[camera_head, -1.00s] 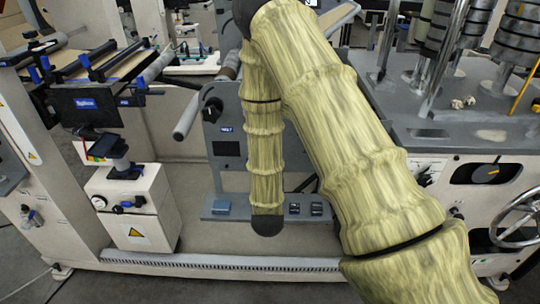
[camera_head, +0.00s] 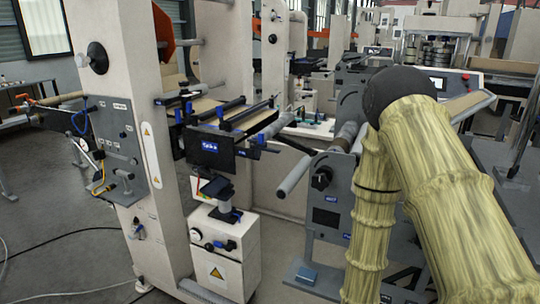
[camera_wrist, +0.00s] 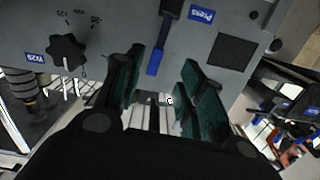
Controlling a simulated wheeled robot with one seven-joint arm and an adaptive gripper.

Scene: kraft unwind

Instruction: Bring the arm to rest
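My arm, in a yellow-green ribbed sleeve, fills the right side of the head view, bent at a dark elbow (camera_head: 400,92). The forearm runs down out of the bottom edge, so my gripper is out of that view. In the wrist view my gripper (camera_wrist: 163,60) has its two dark green fingers spread apart, with nothing between them. Behind the fingers is a grey panel (camera_wrist: 110,22) with a black dial knob (camera_wrist: 68,52), a blue-tipped lever (camera_wrist: 155,62) and a dark square (camera_wrist: 230,50). Whether the fingers touch the panel cannot be told.
A white machine column (camera_head: 172,110) with a control panel (camera_head: 118,140) stands at left. A white box (camera_head: 225,250) with a warning sign and a roller unit (camera_head: 210,147) stand in the middle. A grey side plate (camera_head: 328,200) is beside my arm. The floor (camera_head: 60,225) at lower left has cables.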

